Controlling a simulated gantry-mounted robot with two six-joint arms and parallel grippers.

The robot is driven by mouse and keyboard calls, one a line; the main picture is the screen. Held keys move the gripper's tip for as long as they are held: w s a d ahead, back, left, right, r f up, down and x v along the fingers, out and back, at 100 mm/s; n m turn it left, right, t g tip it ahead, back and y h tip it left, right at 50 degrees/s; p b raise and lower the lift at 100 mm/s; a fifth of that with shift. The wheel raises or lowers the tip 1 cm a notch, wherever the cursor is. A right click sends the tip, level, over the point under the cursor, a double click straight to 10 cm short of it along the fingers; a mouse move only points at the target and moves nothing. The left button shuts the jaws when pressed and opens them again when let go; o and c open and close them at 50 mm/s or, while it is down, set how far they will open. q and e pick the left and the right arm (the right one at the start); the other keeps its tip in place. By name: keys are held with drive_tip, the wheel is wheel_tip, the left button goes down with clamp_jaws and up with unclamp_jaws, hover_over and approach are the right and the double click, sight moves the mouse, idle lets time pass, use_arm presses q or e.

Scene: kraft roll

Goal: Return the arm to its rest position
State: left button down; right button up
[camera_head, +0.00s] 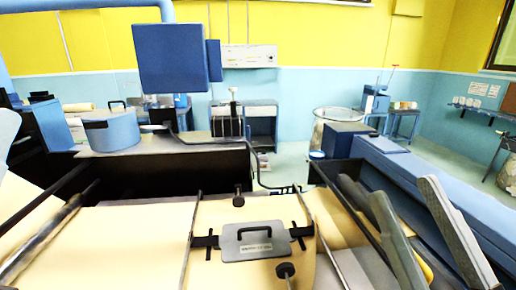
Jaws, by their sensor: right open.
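My right gripper (403,190) is at the lower right, its two pale grey fingers spread apart. It is open, with nothing visible between the fingers. It is over the right side of the machine, to the right of the tan kraft paper (130,240). A pale grey piece (7,130) at the left picture edge may be part of my left arm; no left fingers can be made out.
A grey plate with a black handle (247,248) lies on the paper between thin rods. A long blue housing (425,180) runs along the right. A blue box-shaped screen (178,57) hangs at the upper middle. Open floor (290,160) shows behind the machine.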

drive_tip(key=s+d+r+m+t+h+p, duration=0.1)
drive_tip(key=r+m+h+p, duration=0.1)
drive_tip(key=r+p, duration=1.1)
drive_tip(key=s+d+r+m+t+h+p, duration=0.1)
drive_tip(key=d+r+m+h+p, duration=0.1)
drive_tip(key=r+p, duration=1.1)
wheel_tip(320, 180, up, 8)
drive_tip(key=shift+s+d+r+m+h+p, duration=0.2)
drive_tip(key=shift+m+h+p, duration=0.15)
drive_tip(key=shift+m+h, duration=0.55)
